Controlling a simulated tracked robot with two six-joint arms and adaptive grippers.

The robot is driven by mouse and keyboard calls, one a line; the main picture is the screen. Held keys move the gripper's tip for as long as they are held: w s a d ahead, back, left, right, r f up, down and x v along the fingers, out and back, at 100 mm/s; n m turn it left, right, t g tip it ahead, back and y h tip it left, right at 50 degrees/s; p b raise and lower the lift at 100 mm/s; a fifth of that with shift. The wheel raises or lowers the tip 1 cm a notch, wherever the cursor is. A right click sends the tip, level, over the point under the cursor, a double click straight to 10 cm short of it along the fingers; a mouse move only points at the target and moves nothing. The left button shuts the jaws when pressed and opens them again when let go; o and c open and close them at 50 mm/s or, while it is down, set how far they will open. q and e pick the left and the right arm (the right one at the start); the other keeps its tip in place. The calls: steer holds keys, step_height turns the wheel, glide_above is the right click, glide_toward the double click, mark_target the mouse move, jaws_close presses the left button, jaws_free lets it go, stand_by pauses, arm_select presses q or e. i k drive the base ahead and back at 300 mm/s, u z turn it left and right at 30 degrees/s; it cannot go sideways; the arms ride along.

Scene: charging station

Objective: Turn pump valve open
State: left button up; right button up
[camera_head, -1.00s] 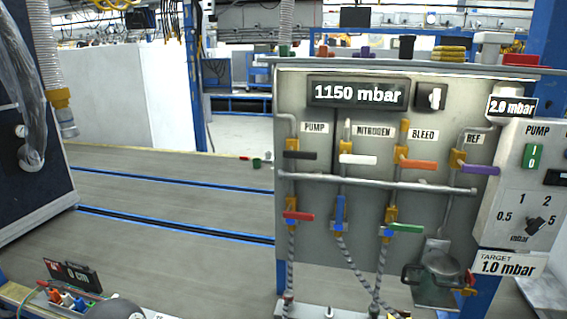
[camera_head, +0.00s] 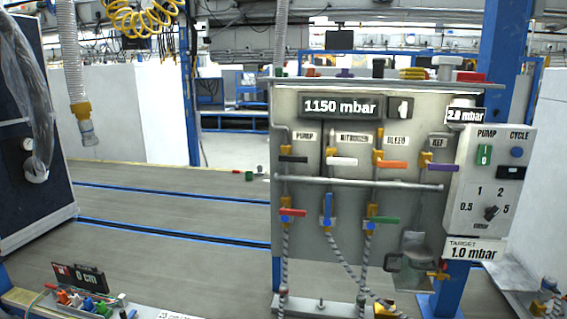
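The pump valve is the black lever (camera_head: 294,160) under the PUMP label (camera_head: 304,136) on the grey valve panel (camera_head: 335,240), at the upper left of its pipework. The lever points sideways to the right, across its vertical pipe. The panel's display (camera_head: 340,106) reads 1150 mbar. Neither of my grippers is in view.
White (camera_head: 343,162), orange (camera_head: 392,164) and purple (camera_head: 442,167) levers share the pump lever's row. Red (camera_head: 293,213), blue (camera_head: 328,208) and green (camera_head: 385,220) levers sit below. A pump control box (camera_head: 492,185) is at right.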

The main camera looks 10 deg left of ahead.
mark_target(285, 158)
steer(key=z, duration=0.15)
steer(key=i, duration=0.9)
steer(key=u, duration=0.05)
